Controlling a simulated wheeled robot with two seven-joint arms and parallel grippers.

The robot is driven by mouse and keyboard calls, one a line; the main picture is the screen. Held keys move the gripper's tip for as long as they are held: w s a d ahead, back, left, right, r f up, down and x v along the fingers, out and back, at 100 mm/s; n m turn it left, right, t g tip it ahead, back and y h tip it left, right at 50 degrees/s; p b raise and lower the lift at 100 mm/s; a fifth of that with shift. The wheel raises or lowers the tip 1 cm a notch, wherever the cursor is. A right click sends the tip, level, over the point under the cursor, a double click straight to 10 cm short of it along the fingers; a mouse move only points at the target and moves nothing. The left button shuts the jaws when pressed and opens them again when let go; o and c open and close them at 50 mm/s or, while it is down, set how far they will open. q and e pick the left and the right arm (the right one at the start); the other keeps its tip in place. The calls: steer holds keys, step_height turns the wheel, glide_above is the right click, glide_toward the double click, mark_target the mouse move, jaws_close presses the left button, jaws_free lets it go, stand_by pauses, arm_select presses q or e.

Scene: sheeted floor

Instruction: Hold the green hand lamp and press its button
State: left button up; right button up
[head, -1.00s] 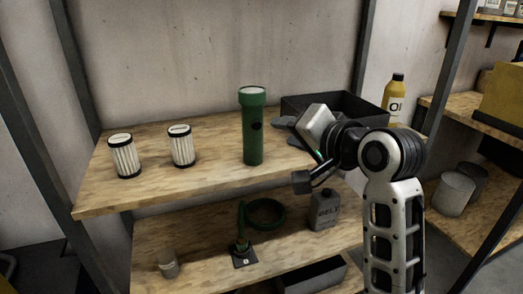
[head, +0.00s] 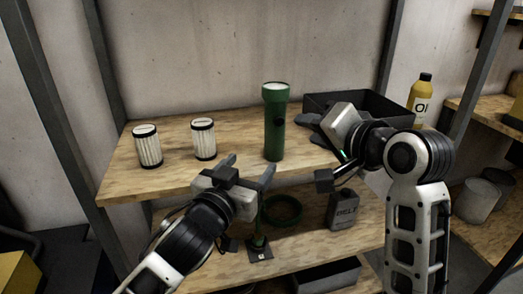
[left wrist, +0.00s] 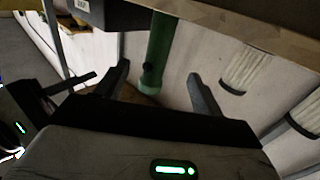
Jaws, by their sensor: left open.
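The green hand lamp (head: 275,125) stands upright on the top shelf, its pale lens end up. A dark button (head: 279,121) shows on its body, on the right side. My left gripper (head: 248,168) is open and empty, in front of the shelf edge, below and left of the lamp. In the left wrist view the lamp (left wrist: 158,48) appears upside down, beyond and between the spread fingers (left wrist: 158,75). My right gripper (head: 314,128) is right of the lamp, apart from it; its fingers look spread and empty.
Two white ribbed filters (head: 148,147) (head: 204,139) stand left of the lamp. A dark open bin (head: 375,105) is behind my right gripper, with a yellow bottle (head: 421,98) further right. The lower shelf holds a green coil (head: 283,212) and a grey can (head: 343,209).

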mark_target(271, 141)
arm_select(q)
steer(key=x, duration=1.4)
steer(key=shift+w+d, duration=0.1)
steer(key=shift+w, duration=0.25)
steer(key=c, duration=1.2)
arm_select(e)
jaws_close()
